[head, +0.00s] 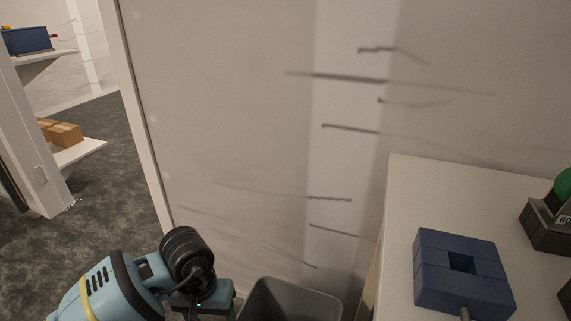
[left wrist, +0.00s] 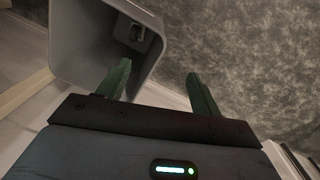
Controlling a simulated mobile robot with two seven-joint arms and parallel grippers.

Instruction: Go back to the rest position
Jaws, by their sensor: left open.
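My left arm comes in at the bottom left of the head view, with its wrist beside a grey bin; its fingers are hidden there. In the left wrist view my left gripper (left wrist: 157,72) is open, its two green fingers apart with nothing between them. The grey bin (head: 290,296) stands on the floor by the wall; in the left wrist view the bin (left wrist: 85,50) shows its open mouth close to the left finger. A small grey object with a dark opening (left wrist: 137,34) is inside the bin. My right gripper is not in view.
A white bench (head: 405,200) at the right holds a blue block with a square hole (head: 437,280) and a dark device with a green top (head: 545,225). Shelves (head: 85,152) with a cardboard box (head: 62,134) and a blue crate (head: 28,40) stand at far left. Carpet (head: 115,190) between is clear.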

